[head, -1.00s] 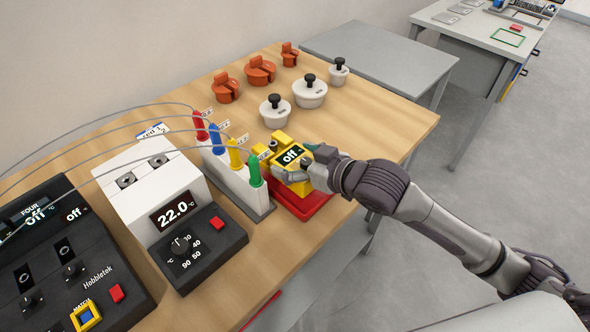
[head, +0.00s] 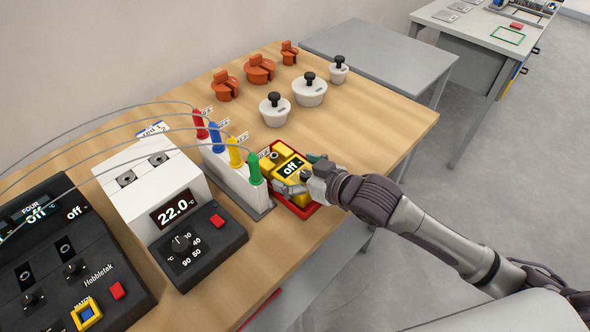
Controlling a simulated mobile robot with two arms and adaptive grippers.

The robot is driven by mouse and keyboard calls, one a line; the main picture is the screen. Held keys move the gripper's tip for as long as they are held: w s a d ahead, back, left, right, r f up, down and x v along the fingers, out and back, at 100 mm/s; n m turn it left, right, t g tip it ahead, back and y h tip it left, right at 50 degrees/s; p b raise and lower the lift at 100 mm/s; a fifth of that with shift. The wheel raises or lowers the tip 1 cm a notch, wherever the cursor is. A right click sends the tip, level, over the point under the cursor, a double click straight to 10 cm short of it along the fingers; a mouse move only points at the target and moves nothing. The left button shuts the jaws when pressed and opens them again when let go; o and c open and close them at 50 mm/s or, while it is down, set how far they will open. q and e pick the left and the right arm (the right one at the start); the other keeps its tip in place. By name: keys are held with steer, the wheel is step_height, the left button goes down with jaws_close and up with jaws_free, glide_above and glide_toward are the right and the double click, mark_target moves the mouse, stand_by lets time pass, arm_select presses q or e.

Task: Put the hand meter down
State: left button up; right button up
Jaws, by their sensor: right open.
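The yellow hand meter (head: 279,157) sits within the red tray (head: 311,210) near the right front edge of the wooden table. Its dark display reads "off". My right gripper (head: 296,173) is open around the meter's right part, with one finger in front of it and the other behind, partly hidden. The gripper covers part of the meter and the tray. My left gripper is not in view.
A white rack with red, blue, yellow and green probes (head: 255,168) stands just left of the tray. White knobbed weights (head: 274,111) and orange pieces (head: 260,69) stand behind. A thermometer block (head: 170,210) is further left. The table right of the weights is clear.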

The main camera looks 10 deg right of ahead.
steer(key=shift+r, duration=0.2)
steer(key=b+v, duration=0.1)
steer(key=v, duration=0.9)
steer(key=shift+s+d, duration=0.2)
steer(key=shift+s, duration=0.1)
steer(key=shift+s+d+r, duration=0.3)
steer(key=shift+s+r, duration=0.05)
steer(key=shift+s, duration=0.15)
